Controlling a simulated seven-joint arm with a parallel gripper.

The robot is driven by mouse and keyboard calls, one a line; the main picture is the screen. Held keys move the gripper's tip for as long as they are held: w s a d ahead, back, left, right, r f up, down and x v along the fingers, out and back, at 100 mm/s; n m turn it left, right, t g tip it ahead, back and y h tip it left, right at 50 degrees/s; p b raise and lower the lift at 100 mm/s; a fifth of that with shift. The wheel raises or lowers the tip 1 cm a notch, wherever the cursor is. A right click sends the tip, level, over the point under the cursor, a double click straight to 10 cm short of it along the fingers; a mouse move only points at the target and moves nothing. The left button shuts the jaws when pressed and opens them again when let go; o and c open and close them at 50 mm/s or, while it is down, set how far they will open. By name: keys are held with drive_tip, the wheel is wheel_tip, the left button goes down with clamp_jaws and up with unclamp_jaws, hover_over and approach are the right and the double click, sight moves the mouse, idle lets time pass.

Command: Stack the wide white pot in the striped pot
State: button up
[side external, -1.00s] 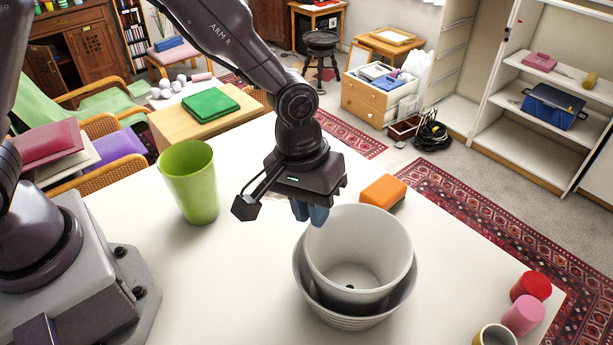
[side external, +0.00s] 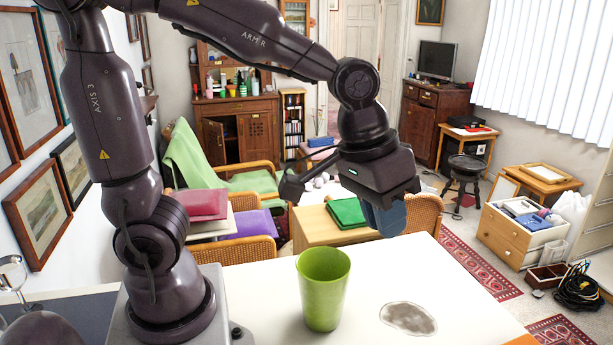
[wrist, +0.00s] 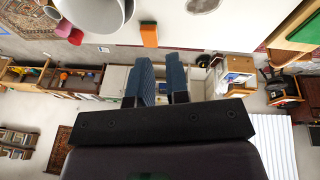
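My gripper (side external: 384,218) hangs raised above the white table in the side external view. Its blue fingers in the wrist view (wrist: 160,78) stand apart with nothing between them, so it is open and empty. The wide white pot (wrist: 92,12) shows only in part at the top left of the wrist view, cut off by the frame edge. It is off to one side of the fingers, not touching them. The striped pot cannot be made out clearly there. Neither pot is inside the side external view now.
A green cup (side external: 323,290) stands on the white table (side external: 270,305). A flat grey patch (side external: 408,318) lies right of it. An orange block (wrist: 149,34) lies near the table edge.

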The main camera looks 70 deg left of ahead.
drive_tip(key=s+a+r+m+t+y, duration=0.1)
drive_tip(key=s+a+r+m+t, duration=0.1)
drive_tip(key=s+a, duration=0.5)
drive_tip(key=shift+s+r, duration=0.9)
drive_tip(key=shift+s, duration=0.1)
